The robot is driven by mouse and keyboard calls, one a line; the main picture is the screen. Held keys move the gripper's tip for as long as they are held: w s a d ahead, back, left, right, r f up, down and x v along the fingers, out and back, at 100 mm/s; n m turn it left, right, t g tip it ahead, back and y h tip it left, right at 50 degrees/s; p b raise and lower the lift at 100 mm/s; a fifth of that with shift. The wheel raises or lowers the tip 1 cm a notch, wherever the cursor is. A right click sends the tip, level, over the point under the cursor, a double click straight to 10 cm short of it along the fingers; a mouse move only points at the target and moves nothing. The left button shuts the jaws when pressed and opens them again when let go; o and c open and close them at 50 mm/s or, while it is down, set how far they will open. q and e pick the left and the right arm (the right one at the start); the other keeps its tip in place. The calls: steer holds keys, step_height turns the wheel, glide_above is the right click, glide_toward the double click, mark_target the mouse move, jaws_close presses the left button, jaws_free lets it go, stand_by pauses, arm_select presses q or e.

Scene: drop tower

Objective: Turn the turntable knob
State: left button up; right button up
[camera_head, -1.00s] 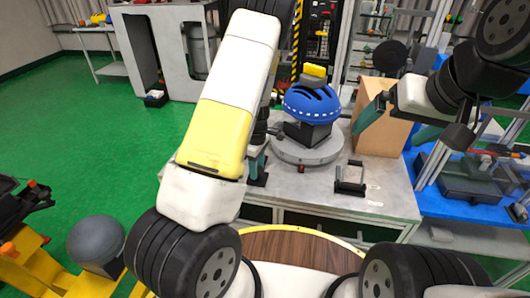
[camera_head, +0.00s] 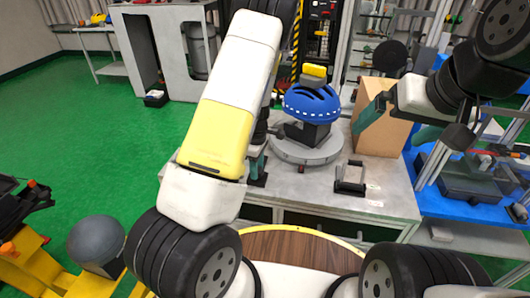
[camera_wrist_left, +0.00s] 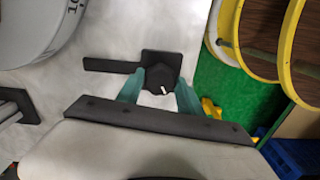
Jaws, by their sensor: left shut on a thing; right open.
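The turntable knob (camera_wrist_left: 161,78) is dark, with a white mark, on a black square base on the grey tabletop. My left gripper (camera_wrist_left: 158,88) is shut on it, with a teal finger on either side. In the head view my left gripper (camera_head: 256,166) is at the table's left front, and the knob there is hidden by it and my arm. The grey round turntable (camera_head: 306,152) bears a black stand with a blue helmet (camera_head: 312,103); its rim (camera_wrist_left: 40,52) also shows in the left wrist view. My right gripper (camera_head: 397,124) is open and empty above the table's right side.
A brown box (camera_head: 383,137) stands right of the turntable, behind my right gripper. A small black-and-white fixture (camera_head: 350,180) is on the table (camera_head: 325,203) near its front. A yellow block (camera_head: 314,71) is above the helmet. A blue-topped table (camera_head: 440,203) adjoins at right.

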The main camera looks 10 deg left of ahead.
arm_select(q)
steer(key=shift+d, duration=0.1)
stand_by(0.5)
steer(key=o, duration=1.4)
steer(key=shift+r, duration=3.85)
steer(key=shift+c, duration=0.3)
